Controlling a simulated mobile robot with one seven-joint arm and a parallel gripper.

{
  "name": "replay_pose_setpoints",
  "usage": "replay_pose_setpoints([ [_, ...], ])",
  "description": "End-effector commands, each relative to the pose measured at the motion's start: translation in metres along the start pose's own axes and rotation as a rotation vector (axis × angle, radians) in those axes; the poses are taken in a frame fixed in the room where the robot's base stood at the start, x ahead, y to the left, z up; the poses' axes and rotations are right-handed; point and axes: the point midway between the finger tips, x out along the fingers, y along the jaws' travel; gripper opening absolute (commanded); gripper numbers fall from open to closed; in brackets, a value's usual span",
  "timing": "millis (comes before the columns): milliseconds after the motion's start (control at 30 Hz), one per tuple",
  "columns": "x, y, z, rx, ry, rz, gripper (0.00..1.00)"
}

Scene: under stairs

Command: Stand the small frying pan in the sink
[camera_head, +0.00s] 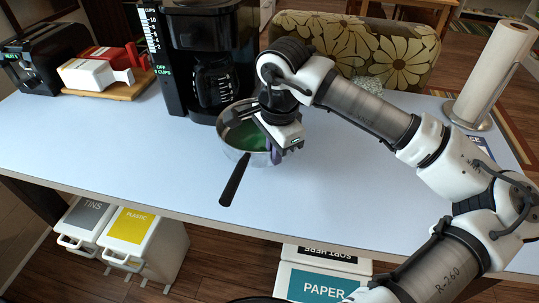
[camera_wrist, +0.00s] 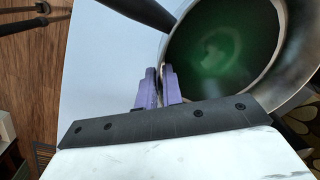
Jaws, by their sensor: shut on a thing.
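The small frying pan (camera_head: 232,151), metal outside and green inside with a black handle (camera_head: 235,180), is in front of the coffee maker. Its handle points toward the table's front edge. My gripper (camera_head: 278,153) is at the pan's right side. In the wrist view, the purple fingers (camera_wrist: 158,88) are shut on the pan's rim, and the green inside (camera_wrist: 222,42) fills the upper right. I cannot tell whether the pan touches the tabletop or hangs just above it. No sink shows in either view.
A black coffee maker (camera_head: 198,45) stands close behind the pan. A toaster (camera_head: 38,62) and a wooden board (camera_head: 135,84) are at the back left. A paper towel roll (camera_head: 490,75) stands at right. The pale tabletop (camera_head: 120,145) is clear left of the pan.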

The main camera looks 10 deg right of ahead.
Motion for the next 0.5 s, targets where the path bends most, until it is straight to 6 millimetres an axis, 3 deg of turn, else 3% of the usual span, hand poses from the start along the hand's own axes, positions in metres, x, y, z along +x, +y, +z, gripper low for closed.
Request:
replay_pose_setpoints([
  [300, 0.035, 0.003, 0.0, 0.0, -0.002, -0.002, 0.0],
  [500, 0.039, 0.003, 0.0, 0.0, 0.001, -0.003, 0.0],
])
